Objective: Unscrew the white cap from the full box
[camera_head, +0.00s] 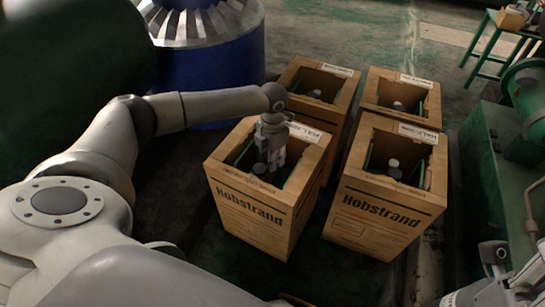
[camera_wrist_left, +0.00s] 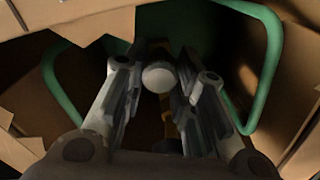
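The full box (camera_head: 250,215) is the front-left cardboard box, with an open top and a white label (camera_head: 304,131) on its rim. My left gripper (camera_head: 270,162) points down into its opening. In the left wrist view the white cap (camera_wrist_left: 159,76) lies between the two fingers of my left gripper (camera_wrist_left: 157,85), near their tips. The fingers are apart, with narrow dark gaps beside the cap. In the head view the gripper hides the cap; a dark round part (camera_head: 259,168) shows beside it. Part of my right gripper (camera_head: 494,256) shows at the lower right; its fingertips are unclear.
A green frame (camera_wrist_left: 268,60) runs inside the box, close around the gripper. Other open boxes stand close by: front right (camera_head: 375,215), back left (camera_head: 335,112) and back right (camera_head: 420,92). A blue drum (camera_head: 215,70) stands behind. Green machinery (camera_head: 500,160) is at the right.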

